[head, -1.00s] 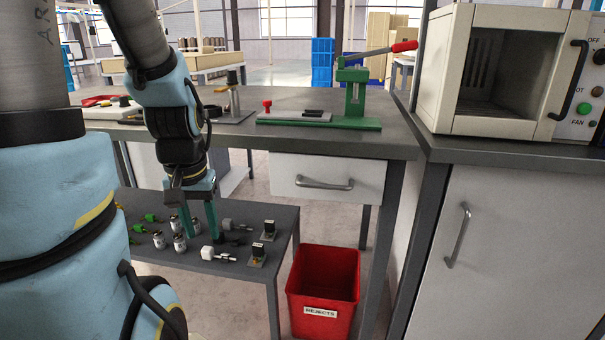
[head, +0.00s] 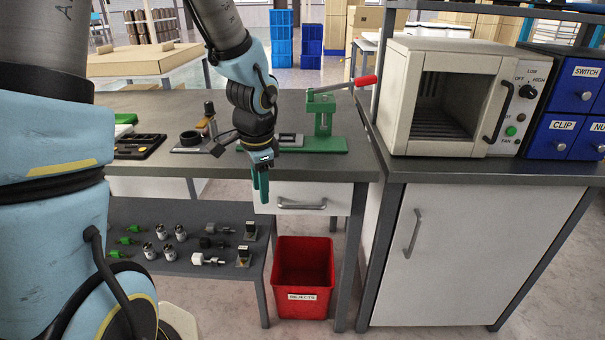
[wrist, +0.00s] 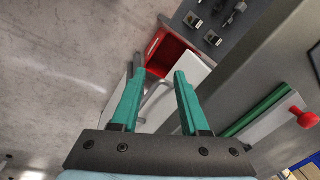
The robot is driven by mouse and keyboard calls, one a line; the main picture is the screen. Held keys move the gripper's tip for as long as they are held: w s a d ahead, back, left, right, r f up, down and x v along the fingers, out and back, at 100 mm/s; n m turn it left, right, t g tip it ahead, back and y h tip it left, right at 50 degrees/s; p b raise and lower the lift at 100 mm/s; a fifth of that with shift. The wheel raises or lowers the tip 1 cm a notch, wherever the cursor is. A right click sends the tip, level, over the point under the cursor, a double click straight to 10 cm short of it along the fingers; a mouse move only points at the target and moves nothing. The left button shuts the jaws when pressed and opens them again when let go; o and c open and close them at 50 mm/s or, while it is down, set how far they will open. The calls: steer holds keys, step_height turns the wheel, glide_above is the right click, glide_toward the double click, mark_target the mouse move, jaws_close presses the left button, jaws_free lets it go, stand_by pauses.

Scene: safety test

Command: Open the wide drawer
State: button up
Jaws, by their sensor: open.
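The wide drawer (head: 343,196) is a white front under the workbench top, with a curved silver bar handle (head: 303,206). It looks shut. My gripper (head: 261,198) is in front of the drawer's left end, left of the handle, with its teal fingers pointing down. In the wrist view the two fingers (wrist: 163,76) are apart with nothing held. The handle (wrist: 154,98) shows between and beyond them, in front of the pale drawer front. I cannot tell how far the fingers are from the handle.
A red rejects bin (head: 303,270) stands on the floor below the drawer. A low shelf (head: 215,240) with several small parts is at left. A green press (head: 322,120) stands on the bench. A white cabinet (head: 465,250) with an oven (head: 450,90) above is at right.

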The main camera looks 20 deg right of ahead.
mark_target(304, 206)
steer(key=s+d+r+m+p, duration=0.35)
steer(key=d+m+p, duration=0.2)
steer(key=d, duration=0.35)
steer(key=w+f, duration=0.1)
steer(key=f, duration=0.2)
steer(key=f+b, duration=0.1)
steer(key=f, duration=0.2)
steer(key=w+d+f, duration=0.1)
steer(key=f, duration=0.2)
steer(key=shift+w+f, duration=0.35)
steer(key=shift+f, duration=0.05)
jaws_close()
stand_by(0.6)
